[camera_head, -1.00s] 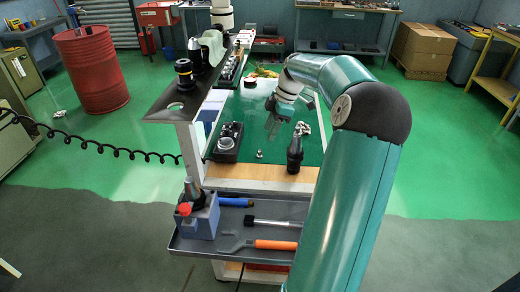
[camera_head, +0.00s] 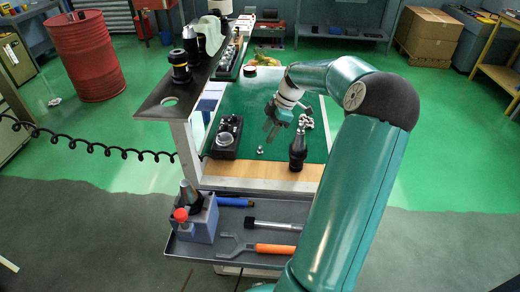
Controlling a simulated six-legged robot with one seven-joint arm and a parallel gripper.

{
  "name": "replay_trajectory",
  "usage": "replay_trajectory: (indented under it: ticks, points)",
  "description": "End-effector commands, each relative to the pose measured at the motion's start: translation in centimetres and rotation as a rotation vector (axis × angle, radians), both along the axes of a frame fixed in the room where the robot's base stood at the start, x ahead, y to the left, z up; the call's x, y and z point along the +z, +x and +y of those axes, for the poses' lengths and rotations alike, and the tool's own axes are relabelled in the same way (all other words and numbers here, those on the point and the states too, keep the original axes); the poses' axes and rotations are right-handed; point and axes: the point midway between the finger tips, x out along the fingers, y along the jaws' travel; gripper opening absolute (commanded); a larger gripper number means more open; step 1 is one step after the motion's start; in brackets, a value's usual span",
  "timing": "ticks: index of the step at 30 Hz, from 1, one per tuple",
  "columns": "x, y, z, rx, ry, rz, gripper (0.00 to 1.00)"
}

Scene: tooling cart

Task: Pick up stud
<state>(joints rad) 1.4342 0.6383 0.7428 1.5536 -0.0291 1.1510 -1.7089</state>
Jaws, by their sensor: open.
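A small silver stud (camera_head: 260,150) stands alone on the green mat (camera_head: 252,107) of the cart top, between a dark tray and a black tool holder. My gripper (camera_head: 271,135) hangs over the mat, above and slightly right of the stud in the picture. It points down, open and apart from the stud, with nothing seen between its fingers. More small silver pieces (camera_head: 304,119) lie in a cluster on the mat to the right of my gripper, partly hidden by it.
A dark tray (camera_head: 226,142) of parts stands left of the stud. A black tool holder (camera_head: 298,149) stands upright at right. A raised dark shelf (camera_head: 150,105) borders the left. The lower grey tray (camera_head: 225,238) holds a blue fixture (camera_head: 196,217) and an orange-handled wrench (camera_head: 274,249).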

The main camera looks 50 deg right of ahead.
Motion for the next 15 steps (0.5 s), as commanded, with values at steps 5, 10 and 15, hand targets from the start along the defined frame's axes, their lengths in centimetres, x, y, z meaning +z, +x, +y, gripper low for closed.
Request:
replay_trajectory:
  ticks: [5, 10, 15]
  points:
    - [-1.5, 0.4, 0.5, 0.0, 0.001, -0.001, 0.46]
    - [-3.3, 0.7, 0.9, 0.001, 0.002, 0.002, 0.46]
    - [-5.7, 1.2, 1.5, 0.001, 0.001, 0.0, 0.46]
